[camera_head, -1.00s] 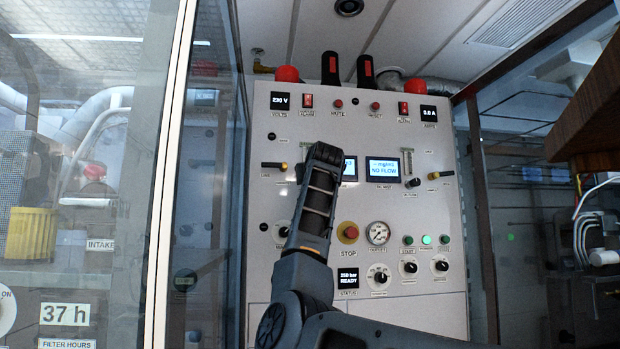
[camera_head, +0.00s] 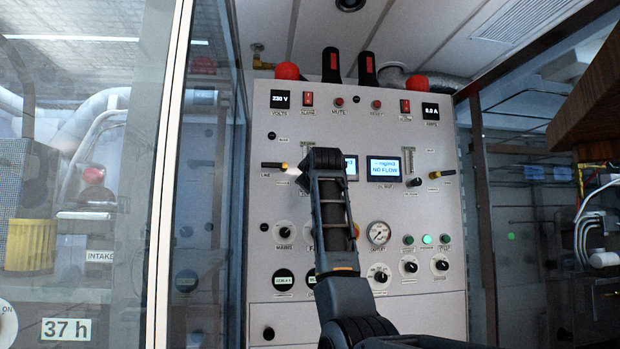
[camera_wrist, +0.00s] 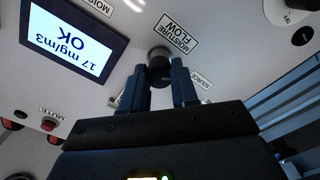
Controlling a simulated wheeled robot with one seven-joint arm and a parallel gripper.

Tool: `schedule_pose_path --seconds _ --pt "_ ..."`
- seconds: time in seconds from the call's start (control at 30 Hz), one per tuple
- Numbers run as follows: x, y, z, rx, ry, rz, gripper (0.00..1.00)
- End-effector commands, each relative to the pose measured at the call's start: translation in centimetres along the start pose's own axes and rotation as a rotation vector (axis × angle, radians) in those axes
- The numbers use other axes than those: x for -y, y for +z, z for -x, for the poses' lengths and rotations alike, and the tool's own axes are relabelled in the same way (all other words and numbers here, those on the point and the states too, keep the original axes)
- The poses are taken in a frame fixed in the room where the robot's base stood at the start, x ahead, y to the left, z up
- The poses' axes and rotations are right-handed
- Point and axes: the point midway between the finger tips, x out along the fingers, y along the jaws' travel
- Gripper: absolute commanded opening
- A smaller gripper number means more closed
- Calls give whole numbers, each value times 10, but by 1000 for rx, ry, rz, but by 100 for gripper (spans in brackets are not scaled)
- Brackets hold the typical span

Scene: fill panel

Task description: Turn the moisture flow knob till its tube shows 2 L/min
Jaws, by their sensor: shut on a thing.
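The moisture flow knob (camera_wrist: 159,60) is a dark round knob under the MOISTURE FLOW label in the upside-down wrist view. My gripper (camera_wrist: 161,75) is shut on it, one finger on each side. The moisture display (camera_wrist: 70,42) beside it reads 17 mg/m3 OK. In the head view my arm hides the knob and most of the moisture tube (camera_head: 304,156), so its float and reading cannot be made out.
The grey panel (camera_head: 265,205) carries a NO FLOW display (camera_head: 383,168), another tube (camera_head: 408,160) with a black knob (camera_head: 414,182), yellow-tipped levers and a pressure gauge (camera_head: 379,233). A glass door frame (camera_head: 165,180) stands left; a brown wooden block (camera_head: 595,110) juts in at right.

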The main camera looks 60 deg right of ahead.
Motion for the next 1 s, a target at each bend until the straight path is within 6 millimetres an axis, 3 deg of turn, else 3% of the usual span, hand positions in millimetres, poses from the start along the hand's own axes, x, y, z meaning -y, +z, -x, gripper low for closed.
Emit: schedule_pose_path --seconds 0.5,0.53,0.8,1.0 --pt "2 -1 0 -1 -3 21 0" --pt "2 -1 0 -1 -3 21 30" --pt "1 0 0 -1 -1 20 54" --pt "0 0 0 -1 -1 20 54"
